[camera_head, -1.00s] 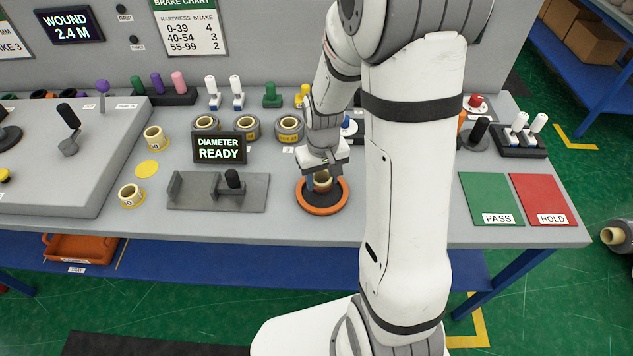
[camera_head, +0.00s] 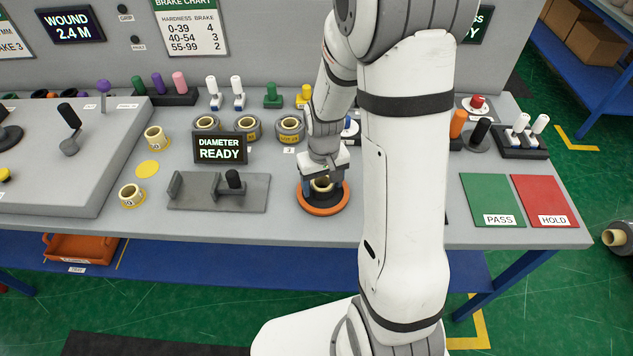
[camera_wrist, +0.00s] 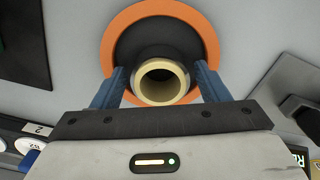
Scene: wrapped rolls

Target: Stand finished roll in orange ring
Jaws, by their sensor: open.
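The roll (camera_head: 322,185) stands upright inside the orange ring (camera_head: 325,210), on the ring's dark centre. In the wrist view the roll (camera_wrist: 162,82) shows its pale, open core from above. The orange ring (camera_wrist: 119,32) surrounds it. My gripper (camera_head: 323,180) is low over the ring. In the wrist view the fingers of my gripper (camera_wrist: 160,84) are apart on the left and right of the roll, with small gaps showing. How far the fingertips reach down is hard to tell.
A grey fixture (camera_head: 218,192) with a "DIAMETER READY" display (camera_head: 219,149) stands left of the ring. Several rolls sit behind and to the left. Green PASS (camera_head: 491,200) and red HOLD (camera_head: 544,200) pads lie to the right. The table in front of the ring is clear.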

